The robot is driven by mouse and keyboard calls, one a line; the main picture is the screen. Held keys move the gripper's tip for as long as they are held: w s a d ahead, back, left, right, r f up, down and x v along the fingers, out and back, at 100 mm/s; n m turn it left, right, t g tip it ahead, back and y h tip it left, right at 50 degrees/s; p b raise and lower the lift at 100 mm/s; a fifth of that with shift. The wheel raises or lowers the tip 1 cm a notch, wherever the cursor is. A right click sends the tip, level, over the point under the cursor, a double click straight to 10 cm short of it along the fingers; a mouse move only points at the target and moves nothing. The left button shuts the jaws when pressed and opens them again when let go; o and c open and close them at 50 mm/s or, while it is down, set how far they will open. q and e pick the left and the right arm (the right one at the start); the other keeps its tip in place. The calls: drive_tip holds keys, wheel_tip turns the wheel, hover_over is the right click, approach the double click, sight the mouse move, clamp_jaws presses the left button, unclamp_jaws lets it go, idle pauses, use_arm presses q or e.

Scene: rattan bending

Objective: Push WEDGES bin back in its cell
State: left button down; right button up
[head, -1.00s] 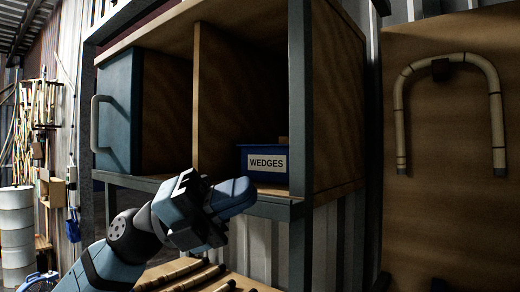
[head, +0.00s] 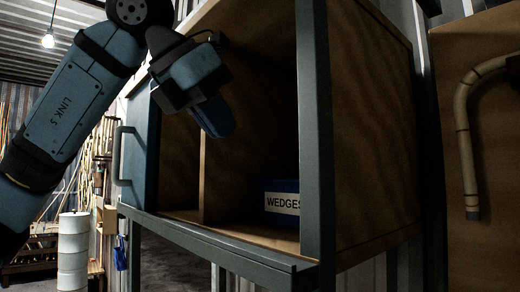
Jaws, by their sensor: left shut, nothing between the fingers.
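The WEDGES bin (head: 281,197) is a blue bin with a white label, standing in the right-hand cell of the wooden cabinet (head: 372,130). Its right end is hidden behind the cabinet's grey front post. It sits behind the cell's front edge, with bare shelf floor in front of it. My left gripper (head: 218,120) is raised in front of the upper part of the cabinet, up and to the left of the bin and apart from it. Its fingers are shut and empty, pointing down. My right gripper is not in view.
A grey metal rail (head: 215,245) runs along the cabinet's front edge. A grey post (head: 315,130) stands at the right of the opening. A blue door with a handle (head: 120,155) is at the left cell. A bent rattan piece (head: 466,150) hangs on the right board.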

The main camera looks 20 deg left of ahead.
use_arm(q)
drive_tip(key=p, duration=0.2)
approach(288, 194)
wheel_tip(288, 194, down, 3)
drive_tip(key=shift+w+d+f+p, duration=0.1)
drive_tip(key=shift+w+d+p, duration=0.2)
drive_tip(key=shift+w, duration=0.2)
drive_tip(key=shift+w+d+f+p, duration=0.1)
drive_tip(key=shift+w+d+p, duration=0.15)
drive_tip(key=shift+w, duration=0.25)
drive_tip(key=shift+w+d, duration=0.3)
drive_tip(key=shift+w, duration=0.15)
